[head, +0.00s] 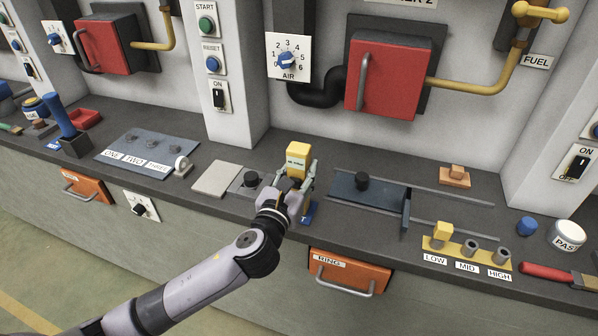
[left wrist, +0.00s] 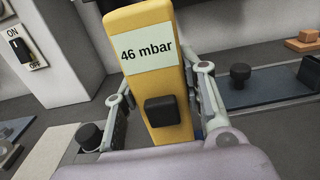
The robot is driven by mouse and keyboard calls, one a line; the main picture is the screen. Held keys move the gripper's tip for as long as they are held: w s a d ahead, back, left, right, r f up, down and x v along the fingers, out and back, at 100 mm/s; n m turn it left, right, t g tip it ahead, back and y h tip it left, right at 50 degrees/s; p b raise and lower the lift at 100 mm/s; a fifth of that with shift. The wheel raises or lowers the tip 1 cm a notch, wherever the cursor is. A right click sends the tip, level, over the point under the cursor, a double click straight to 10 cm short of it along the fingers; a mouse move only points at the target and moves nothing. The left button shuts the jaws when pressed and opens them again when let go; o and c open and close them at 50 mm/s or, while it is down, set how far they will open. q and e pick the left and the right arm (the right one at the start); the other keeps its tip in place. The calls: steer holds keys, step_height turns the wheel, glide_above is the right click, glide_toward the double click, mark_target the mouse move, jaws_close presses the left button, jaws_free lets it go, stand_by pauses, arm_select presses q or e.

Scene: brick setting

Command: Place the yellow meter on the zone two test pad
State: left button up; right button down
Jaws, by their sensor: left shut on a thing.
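The yellow meter (head: 298,158) stands upright in my left gripper (head: 296,178), which is shut on it above the counter. In the left wrist view the meter (left wrist: 141,60) shows a pale display reading "46 mbar" and a black knob (left wrist: 169,111), with a finger of my left gripper (left wrist: 165,85) on each side. A small blue pad (head: 309,211) with a partly hidden label, only a "T" readable, lies on the counter beside the gripper, mostly covered by it. Whether the meter's base touches the pad is hidden. My right gripper is not in view.
A grey plate (head: 217,179) and a black-knobbed slide (head: 250,180) lie left of the gripper. A blue slide plate (head: 350,192) between rails is on the right. Red burner doors (head: 384,82), a LOW-MID-HIGH rack (head: 466,252) and a drawer (head: 349,273) are nearby.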

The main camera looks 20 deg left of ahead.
arm_select(q)
steer(key=o, duration=0.8)
steer(key=shift+f, duration=0.2)
steer(key=o, duration=0.5)
steer(key=shift+r, duration=0.1)
steer(key=shift+s+r, duration=0.1)
steer(key=shift+r, duration=0.05)
steer(key=s+b, duration=0.1)
steer(key=s, duration=1.1)
steer(key=shift+a, duration=0.15)
steer(key=shift+w, duration=0.1)
